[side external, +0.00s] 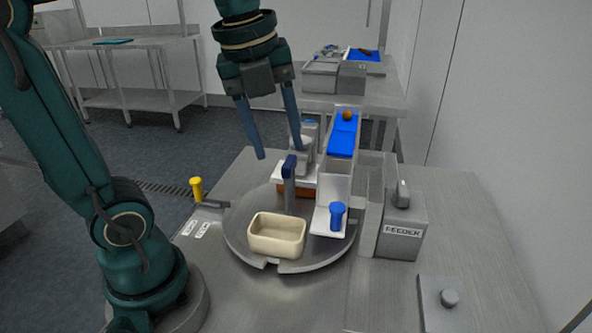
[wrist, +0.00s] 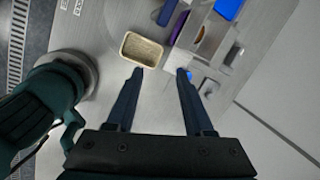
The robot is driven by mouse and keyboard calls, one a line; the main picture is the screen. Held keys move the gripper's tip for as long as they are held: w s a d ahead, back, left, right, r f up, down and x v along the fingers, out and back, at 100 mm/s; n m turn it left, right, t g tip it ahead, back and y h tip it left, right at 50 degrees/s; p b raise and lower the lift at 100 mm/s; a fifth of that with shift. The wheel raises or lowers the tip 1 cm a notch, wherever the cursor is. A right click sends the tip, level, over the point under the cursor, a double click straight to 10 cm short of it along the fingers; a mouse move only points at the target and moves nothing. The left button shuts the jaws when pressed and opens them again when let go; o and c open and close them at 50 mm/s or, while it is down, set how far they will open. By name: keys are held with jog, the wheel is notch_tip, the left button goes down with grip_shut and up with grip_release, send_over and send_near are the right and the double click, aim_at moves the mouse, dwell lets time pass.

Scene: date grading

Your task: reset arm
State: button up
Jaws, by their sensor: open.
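My gripper (side external: 277,152) is open and empty in the side external view, raised above the back left of the round turntable (side external: 238,240). Its two blue fingers point down and stand wide apart. In the wrist view the open fingers (wrist: 158,72) show nothing between their tips. My gripper touches nothing that I can see.
A cream tub (side external: 277,236) sits on the turntable's front. A dark blue upright handle (side external: 289,168) stands behind it. A blue chute (side external: 343,135) holds a brown date (side external: 347,116). The feeder box (side external: 402,232) stands right, a yellow knob (side external: 196,188) left.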

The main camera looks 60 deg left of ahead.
jog(key=s+d+f+n+t, duration=0.1)
jog(key=s+f+n, duration=0.1)
jog(key=n, duration=0.9)
jog(key=s+d+f+n+t, duration=0.1)
jog(key=s+d+f+n, duration=0.1)
jog(key=n, duration=0.9)
notch_tip(320, 180, down, 3)
jog(key=shift+s+r+n+t, duration=0.2)
jog(key=shift+s+n+t, duration=0.15)
jog(key=shift+s, duration=0.3)
